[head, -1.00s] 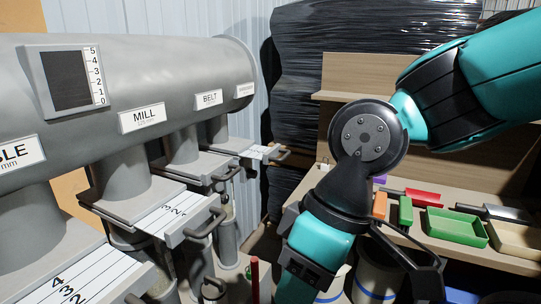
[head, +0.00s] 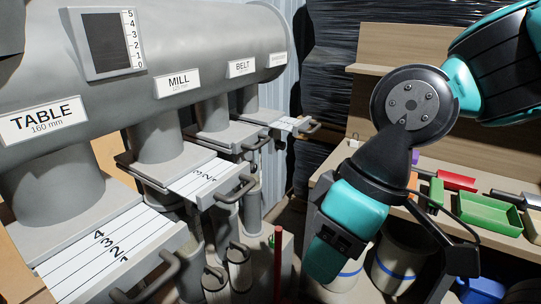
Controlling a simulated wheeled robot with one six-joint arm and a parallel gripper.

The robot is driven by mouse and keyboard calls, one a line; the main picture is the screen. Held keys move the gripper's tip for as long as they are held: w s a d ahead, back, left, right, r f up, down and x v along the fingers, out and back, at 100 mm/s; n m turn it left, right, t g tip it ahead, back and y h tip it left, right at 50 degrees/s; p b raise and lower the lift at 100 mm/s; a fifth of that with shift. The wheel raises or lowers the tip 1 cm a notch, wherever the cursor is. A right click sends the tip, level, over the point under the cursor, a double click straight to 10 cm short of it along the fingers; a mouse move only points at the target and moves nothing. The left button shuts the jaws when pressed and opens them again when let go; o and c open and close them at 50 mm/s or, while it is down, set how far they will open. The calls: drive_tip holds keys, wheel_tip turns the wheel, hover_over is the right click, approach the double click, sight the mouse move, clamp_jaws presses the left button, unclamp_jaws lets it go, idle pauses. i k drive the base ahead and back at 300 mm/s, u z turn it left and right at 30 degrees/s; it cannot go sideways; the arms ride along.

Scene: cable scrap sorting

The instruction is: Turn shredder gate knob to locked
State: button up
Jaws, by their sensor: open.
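A grey duct (head: 215,30) carries slide gates with number scales and bar handles. The near gates are labelled TABLE (head: 42,119), MILL (head: 178,82) and BELT (head: 242,67). The farthest gate (head: 290,123) has a small label (head: 278,59) that I cannot read, so I cannot tell whether it is the shredder gate. It stands pulled out, with its handle toward the right. I cannot make out a locking knob on any gate.
A wooden bench (head: 490,230) at right holds a green tray (head: 488,214), a red scoop (head: 457,181) and other small items. Bins (head: 402,262) stand under it. A red upright rod (head: 277,262) stands below the gates. Black-wrapped stacks (head: 345,40) stand behind.

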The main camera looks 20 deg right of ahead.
sight(280, 144)
drive_tip(key=z, duration=0.55)
drive_tip(key=k, duration=1.3)
drive_tip(key=z, duration=0.05)
drive_tip(key=i, duration=0.45)
drive_tip(key=u, duration=0.8)
drive_tip(key=i, duration=1.25)
drive_tip(key=z, duration=0.95)
drive_tip(key=i, duration=0.25)
drive_tip(key=z, duration=0.25)
